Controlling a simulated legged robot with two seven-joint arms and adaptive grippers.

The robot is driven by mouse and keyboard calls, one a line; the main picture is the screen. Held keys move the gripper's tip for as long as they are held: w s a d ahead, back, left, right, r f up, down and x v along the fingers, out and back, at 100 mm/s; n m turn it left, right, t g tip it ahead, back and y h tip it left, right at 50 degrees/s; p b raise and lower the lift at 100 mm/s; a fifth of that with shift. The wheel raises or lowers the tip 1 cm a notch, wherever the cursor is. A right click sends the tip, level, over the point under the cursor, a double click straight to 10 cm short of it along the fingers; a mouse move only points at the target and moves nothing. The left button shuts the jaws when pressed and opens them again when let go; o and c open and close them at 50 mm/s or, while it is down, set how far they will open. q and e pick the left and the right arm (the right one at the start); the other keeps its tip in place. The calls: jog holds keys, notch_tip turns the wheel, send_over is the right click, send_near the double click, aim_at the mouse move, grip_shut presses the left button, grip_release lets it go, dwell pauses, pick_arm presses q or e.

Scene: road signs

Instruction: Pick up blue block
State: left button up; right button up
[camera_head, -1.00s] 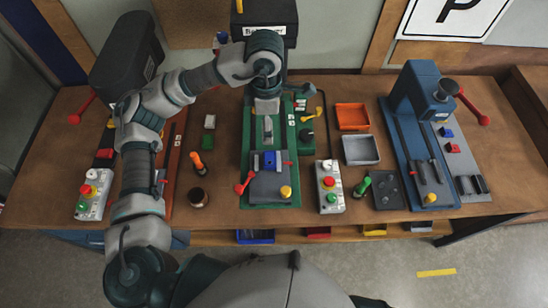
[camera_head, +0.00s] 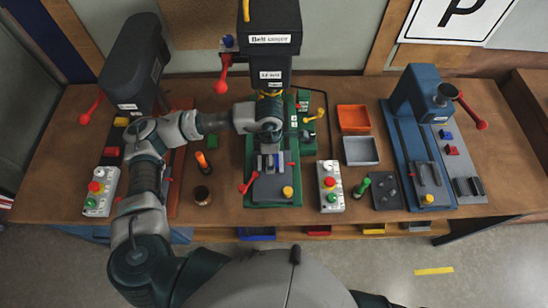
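My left arm comes in from the left and its gripper (camera_head: 268,159) points down at the vise (camera_head: 274,188) of the green-based machine in the middle. The blue block (camera_head: 271,162) sits at the back of this grey vise, mostly hidden by the gripper. The fingers are at the block or just above it; whether they touch or close on it cannot be seen. Another small blue block (camera_head: 446,134) lies on the grey plate beside the blue machine at the right. My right gripper is out of view.
An orange tray (camera_head: 353,118) and a grey tray (camera_head: 361,151) stand right of the middle machine. A red lever (camera_head: 248,182) and yellow knob (camera_head: 288,192) flank the vise. A button box (camera_head: 330,185) and an orange screwdriver (camera_head: 202,161) are nearby. The blue machine (camera_head: 420,95) stands at right.

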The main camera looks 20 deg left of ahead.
pick_arm(q)
jog(key=shift+f, duration=0.55)
jog(key=shift+a+f, duration=0.3)
jog(key=shift+f, duration=0.05)
jog(key=c, duration=1.3)
jog(key=shift+r, duration=0.15)
jog(key=shift+c, duration=0.2)
